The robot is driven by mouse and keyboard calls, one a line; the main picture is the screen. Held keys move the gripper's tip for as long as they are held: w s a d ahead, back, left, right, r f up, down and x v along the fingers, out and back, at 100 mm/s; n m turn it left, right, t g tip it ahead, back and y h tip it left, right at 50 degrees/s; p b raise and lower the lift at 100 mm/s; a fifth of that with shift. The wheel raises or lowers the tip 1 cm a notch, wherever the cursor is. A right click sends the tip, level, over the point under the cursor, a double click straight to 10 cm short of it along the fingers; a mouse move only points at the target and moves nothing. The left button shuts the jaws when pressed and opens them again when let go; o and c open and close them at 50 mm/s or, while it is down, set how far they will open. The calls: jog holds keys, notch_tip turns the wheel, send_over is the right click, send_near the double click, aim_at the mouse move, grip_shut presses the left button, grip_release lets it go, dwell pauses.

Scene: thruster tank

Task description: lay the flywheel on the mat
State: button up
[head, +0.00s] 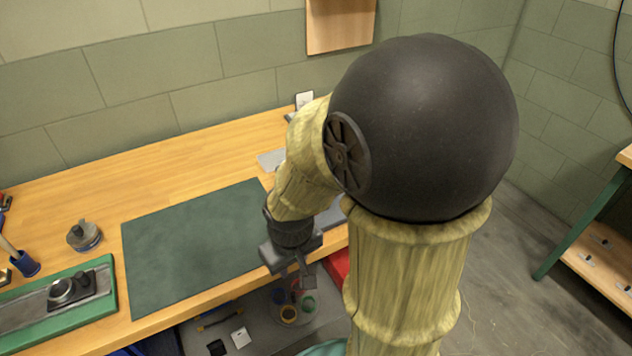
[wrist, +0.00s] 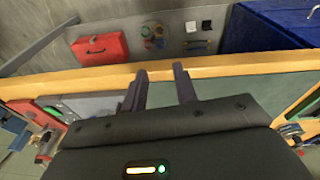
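The dark green mat (head: 195,245) lies flat on the wooden bench, with nothing on it that I can see. It also shows in the wrist view (wrist: 235,88). I cannot make out a flywheel for certain in either view. A round grey piece with a knob on top (head: 84,236) stands left of the mat; I cannot tell what it is. My gripper (head: 304,280) is at the bench's front edge, right of the mat. In the wrist view its two fingers (wrist: 160,72) are apart, with nothing between them.
A green-based fixture (head: 60,300) with a dark and silver block stands left of the mat. My arm hides part of the bench's right side. Below the front edge are a red case (wrist: 100,48), a round holder with coloured pieces (wrist: 155,36) and a blue box (wrist: 275,27).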

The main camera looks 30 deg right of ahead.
jog(key=w+r+n+t+h+p, duration=0.1)
jog(key=w+r+n+h+p, duration=0.4)
jog(key=n+p, duration=0.3)
jog(key=w+d+r+n+t+h+p, duration=0.1)
jog(key=w+r+n+h+p, duration=0.3)
jog(key=n, duration=0.9)
jog(key=w+r+p, duration=0.2)
jog(key=w+p, duration=0.1)
jog(key=p, duration=0.1)
jog(key=shift+d+r+t+h, duration=0.15)
jog(key=shift+r+t+h, duration=0.15)
jog(key=shift+h, duration=0.1)
jog(key=p+x, duration=0.2)
jog(key=x, duration=1)
jog(key=shift+w+d+f+p, duration=0.1)
jog(key=shift+f+p, duration=0.05)
jog(key=shift+p, duration=0.15)
